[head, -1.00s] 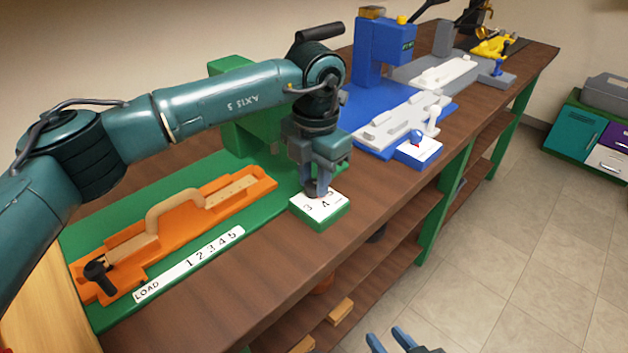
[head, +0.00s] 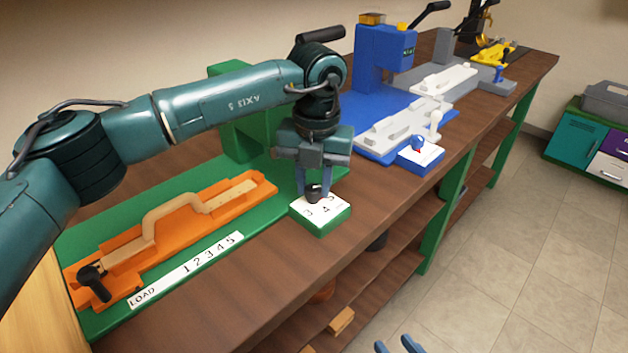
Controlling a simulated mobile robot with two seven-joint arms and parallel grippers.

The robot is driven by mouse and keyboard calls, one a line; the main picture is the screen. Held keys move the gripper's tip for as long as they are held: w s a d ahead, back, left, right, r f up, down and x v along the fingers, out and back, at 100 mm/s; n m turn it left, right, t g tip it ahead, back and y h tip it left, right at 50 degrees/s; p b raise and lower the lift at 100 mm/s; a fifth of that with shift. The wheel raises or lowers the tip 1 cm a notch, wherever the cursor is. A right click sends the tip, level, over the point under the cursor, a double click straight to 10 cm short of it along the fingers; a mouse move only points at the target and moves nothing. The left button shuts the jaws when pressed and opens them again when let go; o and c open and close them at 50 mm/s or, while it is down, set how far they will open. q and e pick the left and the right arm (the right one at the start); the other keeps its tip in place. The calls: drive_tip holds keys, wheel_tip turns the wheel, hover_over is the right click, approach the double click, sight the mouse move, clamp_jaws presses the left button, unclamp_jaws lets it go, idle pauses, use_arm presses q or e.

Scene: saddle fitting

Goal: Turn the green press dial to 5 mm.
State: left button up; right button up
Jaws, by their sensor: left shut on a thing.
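The green press dial (head: 321,225) is a green block with a white numbered top at the front right corner of the green press base. The numbers 3, 4 and 5 show on its face; the rest is hidden behind the gripper. My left gripper (head: 314,192) points down over the dial, shut on its dark knob (head: 315,196). I cannot tell which number the pointer faces. My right gripper (head: 398,345) shows only as blue fingertips at the bottom edge, apart from each other, far from the dial.
The orange fixture (head: 160,236) with a tan handled part lies left of the dial, behind a strip (head: 190,268) marked LOAD and 1 to 5. A blue press (head: 386,55) with its own dial (head: 418,153) stands further right. Bare wood runs along the bench's front edge.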

use_arm(q)
drive_tip(key=shift+r, duration=0.1)
drive_tip(key=o, duration=0.8)
drive_tip(key=shift+o, duration=1)
use_arm(e)
drive_tip(key=shift+s+a+f, duration=0.1)
